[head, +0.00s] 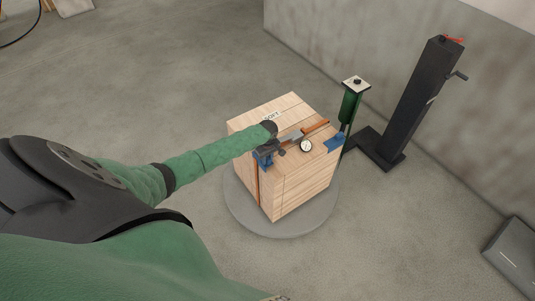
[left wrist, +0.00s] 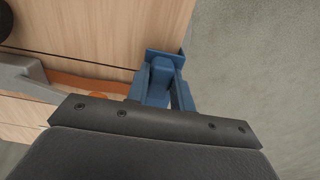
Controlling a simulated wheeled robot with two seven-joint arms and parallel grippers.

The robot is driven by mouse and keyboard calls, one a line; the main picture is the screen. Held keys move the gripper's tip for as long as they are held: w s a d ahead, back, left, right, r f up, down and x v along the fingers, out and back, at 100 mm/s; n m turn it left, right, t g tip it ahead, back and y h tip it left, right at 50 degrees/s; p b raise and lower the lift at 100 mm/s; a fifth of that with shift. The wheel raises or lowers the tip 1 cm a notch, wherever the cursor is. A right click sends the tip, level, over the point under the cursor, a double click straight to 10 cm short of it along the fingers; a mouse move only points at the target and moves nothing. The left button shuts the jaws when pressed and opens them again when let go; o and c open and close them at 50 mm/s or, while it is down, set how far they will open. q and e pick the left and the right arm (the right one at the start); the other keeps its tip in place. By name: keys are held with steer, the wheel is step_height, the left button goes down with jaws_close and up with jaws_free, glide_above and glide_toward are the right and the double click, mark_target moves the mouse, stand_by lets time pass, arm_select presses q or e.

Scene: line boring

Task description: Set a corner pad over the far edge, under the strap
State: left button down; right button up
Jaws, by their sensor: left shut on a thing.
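A wooden crate (head: 296,183) has an orange strap (head: 316,128) across its top; the strap also runs down its left face. My left gripper (head: 264,156) is at the crate's left top edge, shut on a blue corner pad (left wrist: 165,57). In the left wrist view the pad is by the crate's edge, close to the strap (left wrist: 88,82); whether it is under the strap is hidden. A second blue corner pad (head: 335,142) is by the right top edge, a little nearer than the strap. My right gripper is not in view.
A round dial (head: 306,146) and a grey lever (left wrist: 25,77) sit by the strap on the crate top. The crate stands on a round grey turntable (head: 240,208).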

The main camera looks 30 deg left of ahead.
arm_select(q)
steer(key=shift+f, duration=0.4)
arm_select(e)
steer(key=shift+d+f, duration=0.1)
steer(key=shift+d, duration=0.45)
arm_select(q)
steer(key=shift+f, duration=0.55)
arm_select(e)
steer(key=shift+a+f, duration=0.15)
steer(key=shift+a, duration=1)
